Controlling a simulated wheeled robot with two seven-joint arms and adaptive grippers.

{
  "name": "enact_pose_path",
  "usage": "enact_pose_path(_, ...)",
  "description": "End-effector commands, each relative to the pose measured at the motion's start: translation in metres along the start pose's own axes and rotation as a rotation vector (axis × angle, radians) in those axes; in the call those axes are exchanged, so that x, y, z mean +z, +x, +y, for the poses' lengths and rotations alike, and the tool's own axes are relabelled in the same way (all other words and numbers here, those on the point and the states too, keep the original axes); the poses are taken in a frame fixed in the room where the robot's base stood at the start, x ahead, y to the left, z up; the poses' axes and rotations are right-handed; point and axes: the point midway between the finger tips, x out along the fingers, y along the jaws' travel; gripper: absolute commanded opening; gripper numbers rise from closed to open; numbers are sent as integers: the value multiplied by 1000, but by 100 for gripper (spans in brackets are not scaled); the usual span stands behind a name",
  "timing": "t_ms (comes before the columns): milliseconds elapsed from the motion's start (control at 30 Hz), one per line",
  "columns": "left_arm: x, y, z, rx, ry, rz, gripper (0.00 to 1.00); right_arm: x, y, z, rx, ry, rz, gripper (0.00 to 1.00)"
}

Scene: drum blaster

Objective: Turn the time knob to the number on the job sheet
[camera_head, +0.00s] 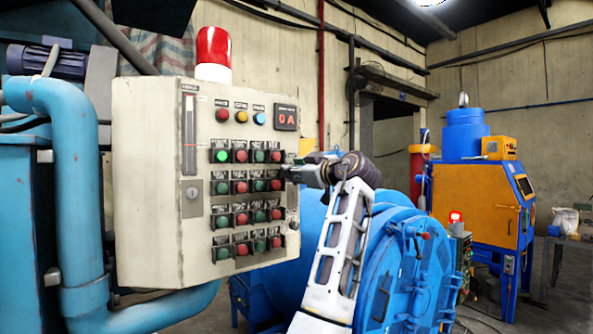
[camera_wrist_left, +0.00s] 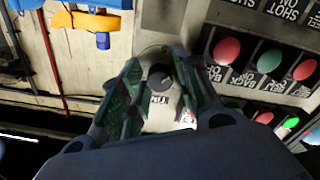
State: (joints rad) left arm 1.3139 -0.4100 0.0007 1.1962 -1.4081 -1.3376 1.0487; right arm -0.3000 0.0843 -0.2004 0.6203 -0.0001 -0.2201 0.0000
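The time knob (camera_wrist_left: 160,77) is a small black round knob on a pale plate in the left wrist view, with a partly covered label below it. My left gripper (camera_wrist_left: 156,92) is open, its green-padded fingers on either side of the knob, with a visible gap around it. In the head view my left gripper (camera_head: 287,172) is at the right edge of the beige control box (camera_head: 150,185), and it hides the knob there. I cannot make out a job sheet or read the knob's setting. My right gripper is not in view.
The box front carries rows of red and green buttons (camera_head: 241,156), close beside the gripper; one green button (camera_head: 221,156) is lit. A small display (camera_head: 286,117) shows red characters. A blue drum machine (camera_head: 395,270) stands behind my arm. An orange-and-blue cabinet (camera_head: 480,205) stands farther right.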

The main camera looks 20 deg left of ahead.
Motion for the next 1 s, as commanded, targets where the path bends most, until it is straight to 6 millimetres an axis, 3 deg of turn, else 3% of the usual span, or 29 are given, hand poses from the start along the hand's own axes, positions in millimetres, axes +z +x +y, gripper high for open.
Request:
enact_pose_path(200,0,0,0,0,0,0,32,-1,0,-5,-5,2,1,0)
enact_pose_path(467,0,0,0,0,0,0,0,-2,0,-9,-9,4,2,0)
enact_pose_path(1000,0,0,0,0,91,0,0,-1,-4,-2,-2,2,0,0)
